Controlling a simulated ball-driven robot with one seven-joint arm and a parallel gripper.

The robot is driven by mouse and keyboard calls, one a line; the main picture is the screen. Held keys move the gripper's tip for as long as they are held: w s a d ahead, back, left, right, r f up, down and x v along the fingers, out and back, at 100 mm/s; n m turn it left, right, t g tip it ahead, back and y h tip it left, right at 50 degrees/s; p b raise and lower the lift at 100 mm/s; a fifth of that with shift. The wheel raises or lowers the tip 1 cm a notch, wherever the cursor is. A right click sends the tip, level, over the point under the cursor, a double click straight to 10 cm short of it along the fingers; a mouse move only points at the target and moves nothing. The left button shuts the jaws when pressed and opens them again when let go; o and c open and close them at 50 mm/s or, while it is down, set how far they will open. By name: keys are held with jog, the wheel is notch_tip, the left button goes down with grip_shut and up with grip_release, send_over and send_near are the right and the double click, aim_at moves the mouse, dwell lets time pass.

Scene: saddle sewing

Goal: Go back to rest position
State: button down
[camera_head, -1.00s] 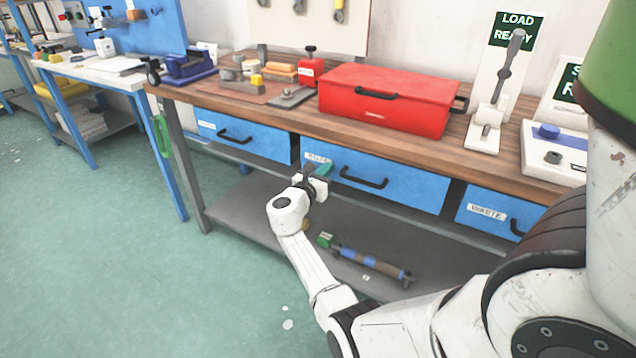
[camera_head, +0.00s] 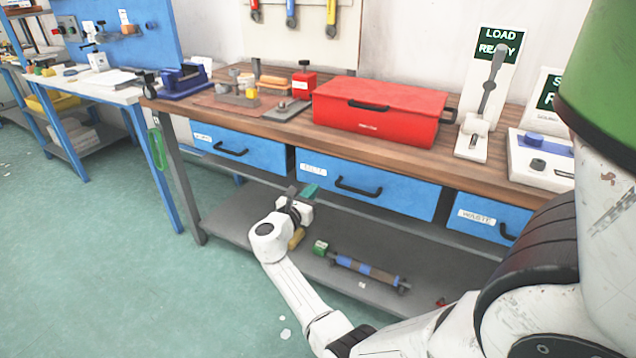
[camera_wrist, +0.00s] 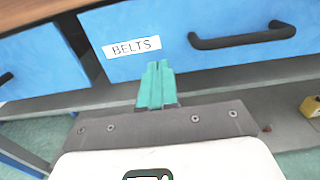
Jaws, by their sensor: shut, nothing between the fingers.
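My white arm reaches out low in front of the wooden workbench (camera_head: 222,112). My gripper (camera_head: 305,193) is shut and empty, its teal fingers close together, in front of the bench's blue middle drawer (camera_head: 395,196). In the wrist view my gripper (camera_wrist: 156,85) points at the drawer front (camera_wrist: 200,45), just below the label reading BELTS. The drawer looks closed. Whether the fingertips touch the drawer front cannot be told.
A red toolbox (camera_head: 380,110) and a lever stand (camera_head: 480,110) are on the bench top. A lower shelf (camera_head: 235,215) carries a blue and brown roller (camera_head: 368,270) and a small green block (camera_head: 320,247).

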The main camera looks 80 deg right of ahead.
jog(key=v, duration=0.8)
jog(key=shift+w+p, duration=0.15)
jog(key=shift+p, duration=0.15)
jog(key=shift+d, duration=0.15)
jog(key=s+a+m+t+y+p, duration=0.1)
jog(key=s+a+m+y+p, duration=0.2)
jog(key=a, duration=0.9)
jog(key=s+a+m+t+y+p, duration=0.2)
jog(key=s+a+m+y+p, duration=0.2)
jog(key=a, duration=0.7)
jog(key=s+a+f+m+t+y+p, duration=0.1)
jog(key=s+a+m+t+y+p, duration=0.1)
jog(key=s+a+m+y+p, duration=0.2)
jog(key=s+a+m+y, duration=0.2)
jog(key=a+m+y, duration=0.2)
jog(key=a+y, duration=0.2)
jog(key=shift+s+a+m, duration=0.3)
jog(key=shift+a, duration=1)
